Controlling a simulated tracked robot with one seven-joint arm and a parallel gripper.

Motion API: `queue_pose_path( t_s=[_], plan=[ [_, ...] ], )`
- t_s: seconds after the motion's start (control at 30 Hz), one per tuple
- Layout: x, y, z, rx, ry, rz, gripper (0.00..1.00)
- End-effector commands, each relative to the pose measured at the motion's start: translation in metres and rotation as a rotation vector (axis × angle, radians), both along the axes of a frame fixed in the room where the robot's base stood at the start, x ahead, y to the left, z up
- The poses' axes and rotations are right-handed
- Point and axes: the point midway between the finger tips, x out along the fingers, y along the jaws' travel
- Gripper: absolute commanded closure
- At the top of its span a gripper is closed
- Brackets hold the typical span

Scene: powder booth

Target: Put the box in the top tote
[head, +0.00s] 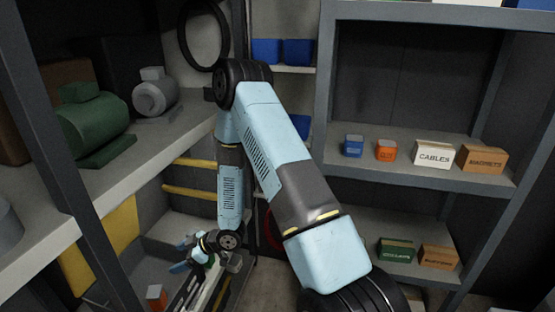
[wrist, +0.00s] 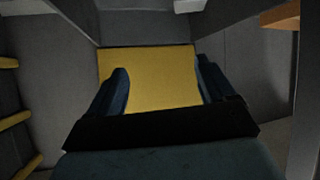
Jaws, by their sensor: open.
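My gripper (head: 181,254) is low at the lower left in the head view, beside the left shelf. In the wrist view its two dark blue fingers (wrist: 161,70) are spread apart with nothing between them; a yellow panel (wrist: 150,68) lies beyond. A small orange box (head: 155,297) sits low at the bottom left, below my gripper. Other boxes stand on the right shelf: a blue one (head: 353,146), an orange one (head: 385,150), a white one reading CABLES (head: 434,156) and a brown one (head: 482,159). I cannot tell which is meant. Blue totes (head: 266,52) stand on the back shelf.
A green motor-like unit (head: 92,120) and a grey one (head: 155,92) stand on the left shelf (head: 150,165). Green (head: 395,250) and orange-brown (head: 438,257) boxes stand on the lower right shelf. Yellow bars (head: 190,192) run below the left shelf.

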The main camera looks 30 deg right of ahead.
Motion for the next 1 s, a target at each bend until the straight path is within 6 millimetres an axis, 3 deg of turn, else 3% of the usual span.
queue_pose_path(
  t_s=[0.03,0.23,0.5,0.77,1.0],
  plan=[
    [0.011,-0.008,0.015,-0.040,-0.014,-0.022,0.17],
    [0.039,-0.044,0.063,-0.189,-0.029,-0.127,0.17],
    [0.057,-0.095,0.137,-0.347,-0.027,-0.301,0.17],
    [0.050,-0.144,0.213,-0.449,0.001,-0.489,0.17],
    [0.023,-0.184,0.280,-0.498,0.050,-0.670,0.17]
  ],
)
